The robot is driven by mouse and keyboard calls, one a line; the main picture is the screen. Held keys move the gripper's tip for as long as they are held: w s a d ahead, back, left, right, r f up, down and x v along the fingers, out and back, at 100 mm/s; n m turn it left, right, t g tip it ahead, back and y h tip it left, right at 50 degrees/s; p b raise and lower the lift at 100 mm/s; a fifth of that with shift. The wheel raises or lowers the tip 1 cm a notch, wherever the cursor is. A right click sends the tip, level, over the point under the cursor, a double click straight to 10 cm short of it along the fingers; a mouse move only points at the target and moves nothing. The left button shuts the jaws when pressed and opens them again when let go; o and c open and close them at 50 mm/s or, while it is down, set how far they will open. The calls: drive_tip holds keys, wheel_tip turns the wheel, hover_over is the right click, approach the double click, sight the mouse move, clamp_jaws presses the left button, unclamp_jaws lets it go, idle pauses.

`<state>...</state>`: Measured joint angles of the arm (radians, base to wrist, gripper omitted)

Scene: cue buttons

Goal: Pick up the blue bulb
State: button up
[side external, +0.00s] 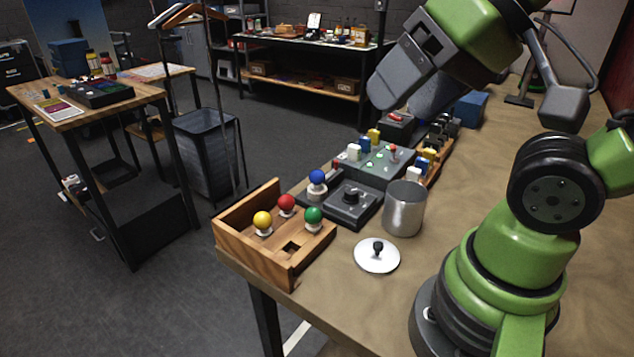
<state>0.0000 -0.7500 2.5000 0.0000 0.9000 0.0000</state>
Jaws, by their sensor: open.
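The blue bulb (317,177) is a small blue ball on a white base.
A wooden tray (285,270) holds yellow (262,220), red (286,203) and green (313,216) bulbs. A metal canister (404,209) and a silver lid (377,256) stand nearby. A grey button panel (376,163) lies behind. The table's left edge is close.

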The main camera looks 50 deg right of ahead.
drive_tip(key=w+a+r+n+t+y, duration=0.1)
drive_tip(key=w+a+r+n+y, duration=0.1)
drive_tip(key=w, duration=0.6)
drive_tip(key=g+h, duration=0.4)
drive_tip(key=h, duration=0.3)
hover_over(318, 172)
drive_tip(key=s+a, duration=0.2)
drive_tip(key=s, duration=0.1)
wheel_tip(318, 172, down, 19)
drive_tip(key=shift+x, duration=4.95)
drive_tip(key=shift+s+a+f, duration=0.1)
drive_tip(key=c, duration=1.1)
